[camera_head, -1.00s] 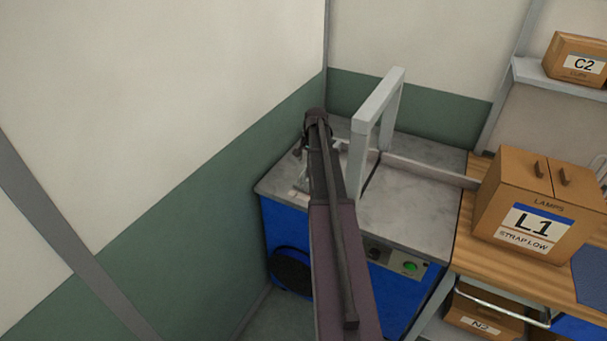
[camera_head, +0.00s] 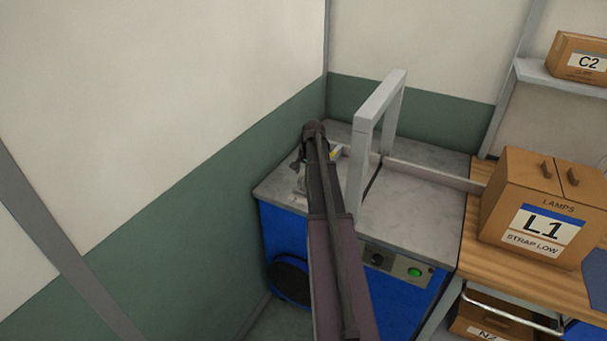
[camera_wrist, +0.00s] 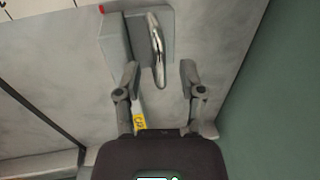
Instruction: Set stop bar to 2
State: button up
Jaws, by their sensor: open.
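A pale grey block (camera_wrist: 118,38) with a red corner lies on the worktop in the wrist view and appears to be the stop bar. A shiny curved metal handle (camera_wrist: 155,50) stands on its plate. My gripper (camera_wrist: 159,76) is open, and the lower end of the handle lies between its fingertips, with visible gaps on both sides. A yellow label (camera_wrist: 139,121) shows beside the left finger. In the head view my arm hides most of this area. No position number is readable.
The grey worktop (camera_head: 410,217) of the blue machine carries a tall grey arch (camera_head: 378,105) right of my arm. A green wall band (camera_head: 190,200) is close on the left. A carton marked L1 (camera_head: 535,210) stands on the wooden bench to the right.

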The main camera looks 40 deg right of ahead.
grip_shut()
jog(key=shift+s+d, duration=0.2)
jog(key=shift+s, duration=0.45)
jog(key=shift+s+d, duration=0.2)
jog(key=shift+s, duration=0.4)
grip_release()
jog(key=shift+w, duration=0.1)
jog(key=shift+w, duration=0.1)
